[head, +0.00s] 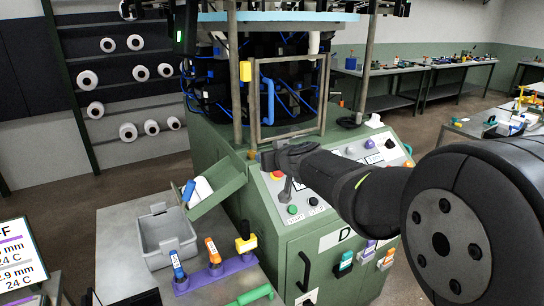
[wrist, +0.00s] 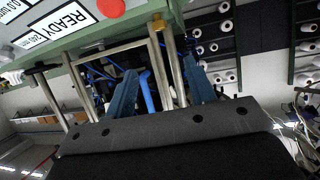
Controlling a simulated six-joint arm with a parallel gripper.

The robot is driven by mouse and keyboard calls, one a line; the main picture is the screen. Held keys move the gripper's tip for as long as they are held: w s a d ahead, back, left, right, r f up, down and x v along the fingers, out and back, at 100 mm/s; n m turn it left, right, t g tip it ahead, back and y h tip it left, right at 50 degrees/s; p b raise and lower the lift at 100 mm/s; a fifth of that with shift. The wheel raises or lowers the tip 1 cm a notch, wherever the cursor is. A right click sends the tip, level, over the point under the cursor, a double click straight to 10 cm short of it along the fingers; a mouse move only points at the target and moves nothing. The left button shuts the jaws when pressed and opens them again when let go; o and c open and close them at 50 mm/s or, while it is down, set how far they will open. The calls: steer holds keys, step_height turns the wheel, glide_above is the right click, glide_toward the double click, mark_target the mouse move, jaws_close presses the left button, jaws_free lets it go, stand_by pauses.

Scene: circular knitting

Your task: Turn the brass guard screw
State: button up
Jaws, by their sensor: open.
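The guard is a grey rectangular frame (head: 325,95) on the front of the knitting machine, and its bars also show in the wrist view (wrist: 105,51). In the wrist view a small brass piece (wrist: 157,24) sits at the end of a post beside the guard's corner. I cannot tell which is the screw. My gripper (head: 268,157) is near the guard's lower edge, over the control panel. Its blue fingers (wrist: 161,90) are apart, with nothing seen held between them.
The green panel below carries buttons, including a green one (head: 292,209). A green tilted tray (head: 222,190) stands at its left. A grey bin (head: 160,238) and a purple tool rack (head: 215,272) are on the front table. Upright posts flank the guard.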

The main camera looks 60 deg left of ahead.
stand_by(0.3)
steer(key=n+g, duration=0.5)
steer(key=g, duration=0.1)
glide_toward(254, 152)
steer(key=x, duration=0.8)
steer(key=shift+s+a+f, duration=0.1)
steer(key=shift+a, duration=0.25)
steer(key=c, duration=1)
